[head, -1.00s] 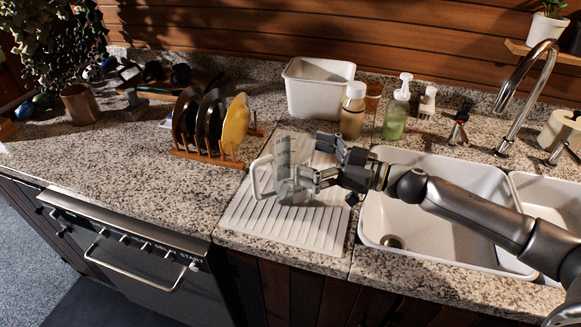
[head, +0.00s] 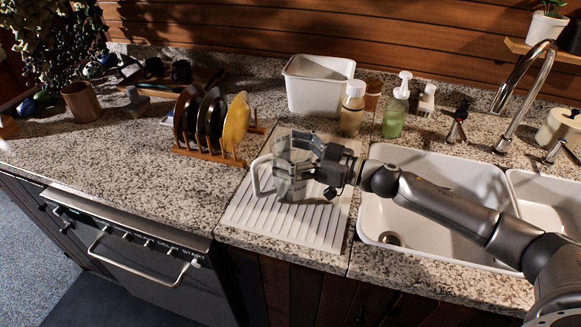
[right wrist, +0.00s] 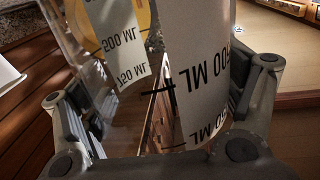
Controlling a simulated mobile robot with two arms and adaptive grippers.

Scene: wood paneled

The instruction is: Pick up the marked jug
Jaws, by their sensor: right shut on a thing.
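The jug (head: 284,188) is a clear measuring jug with a pale handle on its left side, at the drainboard in the head view. My right gripper (head: 297,160) comes in from the right and is shut on the jug's body. In the right wrist view the jug (right wrist: 195,75) fills the middle between the two fingers, with black ML marks on white bands. The fingers hide part of the jug in the head view. I cannot tell whether its base touches the drainboard. My left gripper is not in view.
The ribbed white drainboard (head: 325,232) lies left of the white sink (head: 435,165). Behind stand a white tub (head: 318,88), a tan bottle (head: 352,110) and a green soap bottle (head: 394,120). A plate rack (head: 210,153) stands to the left. The counter at far left front is clear.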

